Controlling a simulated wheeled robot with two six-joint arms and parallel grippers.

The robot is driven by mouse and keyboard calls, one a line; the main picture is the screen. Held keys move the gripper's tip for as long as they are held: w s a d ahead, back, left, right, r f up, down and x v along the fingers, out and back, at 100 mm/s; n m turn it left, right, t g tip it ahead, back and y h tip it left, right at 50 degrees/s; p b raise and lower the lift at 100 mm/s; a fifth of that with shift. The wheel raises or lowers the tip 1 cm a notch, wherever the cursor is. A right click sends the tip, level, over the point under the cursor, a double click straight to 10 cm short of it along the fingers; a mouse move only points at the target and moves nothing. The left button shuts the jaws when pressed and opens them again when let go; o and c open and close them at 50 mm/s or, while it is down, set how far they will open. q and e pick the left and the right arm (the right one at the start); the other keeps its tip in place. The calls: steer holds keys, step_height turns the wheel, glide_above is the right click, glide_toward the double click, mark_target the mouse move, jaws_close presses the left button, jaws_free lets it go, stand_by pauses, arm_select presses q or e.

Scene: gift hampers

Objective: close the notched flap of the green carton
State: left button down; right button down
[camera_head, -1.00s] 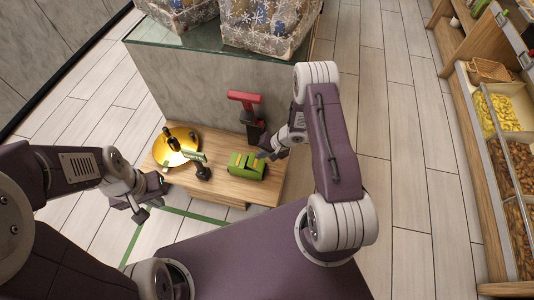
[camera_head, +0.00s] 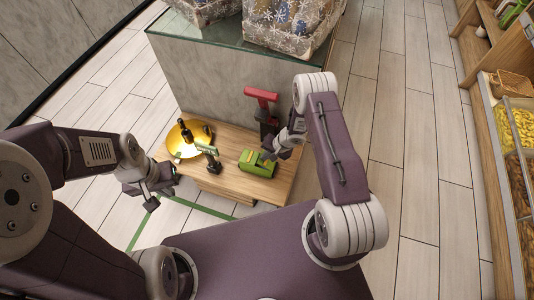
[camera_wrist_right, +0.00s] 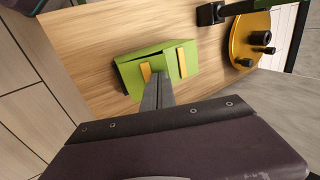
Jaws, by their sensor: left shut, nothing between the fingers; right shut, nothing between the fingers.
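The green carton (camera_head: 257,164) sits on the low wooden stand. In the right wrist view the carton (camera_wrist_right: 158,58) shows two yellow strips and a dark gap along its left side. I cannot tell which flap is the notched one. My right gripper (camera_head: 268,157) is at the carton's right side in the head view. In the right wrist view its shut fingers (camera_wrist_right: 157,80) reach over the carton's near edge by a yellow strip; I cannot tell if they touch. My left gripper (camera_head: 164,188) is shut and empty, left of the stand's front edge and away from the carton.
A gold round tray (camera_head: 187,147) with dark items lies on the stand (camera_head: 232,189). A black tool with a green part (camera_head: 210,158) stands between tray and carton. A red-handled black device (camera_head: 263,105) stands behind the carton. A grey counter (camera_head: 205,75) rises behind.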

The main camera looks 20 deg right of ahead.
steer(key=shift+w+a+r+p, duration=0.1)
steer(key=shift+a+r+p, duration=0.1)
steer(key=shift+p, duration=0.15)
steer(key=shift+w+a+f, duration=0.1)
steer(key=shift+f, duration=0.2)
steer(key=shift+w+a+f, duration=0.15)
steer(key=shift+a+f, duration=0.1)
steer(key=shift+f, duration=0.2)
arm_select(q)
steer(key=shift+r, duration=0.65)
arm_select(e)
steer(key=shift+w+a+f, duration=0.25)
steer(key=shift+a+f, duration=0.1)
steer(key=shift+f, duration=0.2)
arm_select(q)
steer(key=shift+a+r, duration=0.1)
arm_select(e)
steer(key=shift+r, duration=0.1)
